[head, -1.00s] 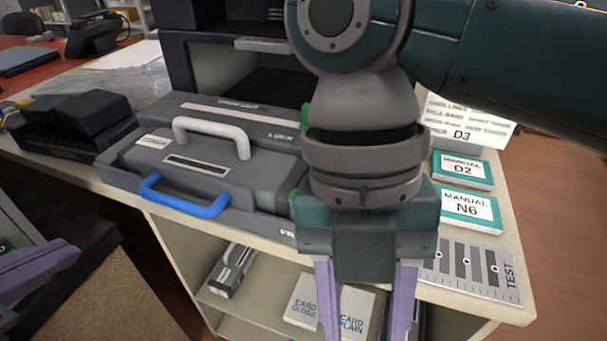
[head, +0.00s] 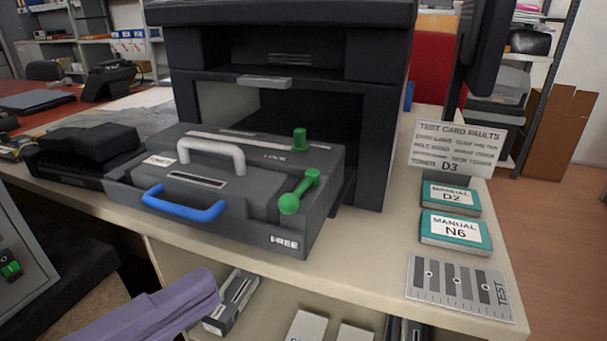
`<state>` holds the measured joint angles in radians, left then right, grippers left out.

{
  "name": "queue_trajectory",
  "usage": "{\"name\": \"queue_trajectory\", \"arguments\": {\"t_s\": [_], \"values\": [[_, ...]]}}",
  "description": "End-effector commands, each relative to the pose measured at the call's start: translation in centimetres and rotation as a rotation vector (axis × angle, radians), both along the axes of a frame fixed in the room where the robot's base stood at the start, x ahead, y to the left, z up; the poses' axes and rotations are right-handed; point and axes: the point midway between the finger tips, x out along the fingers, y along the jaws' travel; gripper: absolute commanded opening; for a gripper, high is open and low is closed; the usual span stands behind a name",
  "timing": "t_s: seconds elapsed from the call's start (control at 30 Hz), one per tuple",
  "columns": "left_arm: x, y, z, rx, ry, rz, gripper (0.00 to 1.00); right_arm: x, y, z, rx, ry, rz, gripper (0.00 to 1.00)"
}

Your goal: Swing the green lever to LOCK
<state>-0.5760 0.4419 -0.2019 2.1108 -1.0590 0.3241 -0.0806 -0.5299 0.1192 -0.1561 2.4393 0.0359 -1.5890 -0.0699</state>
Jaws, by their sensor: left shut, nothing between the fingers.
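The green lever (head: 301,190) is on the right end of the dark grey toner unit (head: 263,222) on the counter. Its round knob points down toward the front, above the FREE label (head: 284,242). The LOCK label (head: 274,156) is on the top, farther back, with a green upright block (head: 300,140) beside it. A white handle (head: 211,150) and a blue handle (head: 184,208) are on the unit. My left gripper (head: 208,287) has purple fingers, shut and empty, at the bottom left, in front of the counter and apart from the lever. My right gripper is out of view.
The printer (head: 385,120) stands open behind the unit. A black unit (head: 85,160) sits to the left. Manuals D2 (head: 450,197) and N6 (head: 455,232), the D3 card (head: 450,150) and a TEST card (head: 460,287) lie to the right. The counter between them and the lever is clear.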

Motion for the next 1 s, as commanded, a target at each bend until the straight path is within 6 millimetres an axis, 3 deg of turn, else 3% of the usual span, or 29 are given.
{"name": "queue_trajectory", "arguments": {"t_s": [0.13, 0.57, 0.77, 1.0], "values": [[-0.7, -0.6, -0.4, 0.022, -0.010, -0.048, 0.00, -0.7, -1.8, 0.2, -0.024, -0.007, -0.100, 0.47], [-0.4, -0.9, -0.3, 0.023, -0.013, -0.051, 0.00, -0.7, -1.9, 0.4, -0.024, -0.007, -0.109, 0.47], [1.6, -2.7, -0.2, 0.022, -0.016, -0.051, 0.00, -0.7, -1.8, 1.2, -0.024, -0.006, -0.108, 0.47], [5.4, -6.2, -0.5, 0.020, -0.015, -0.051, 0.00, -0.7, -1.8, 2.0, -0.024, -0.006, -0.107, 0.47]]}}
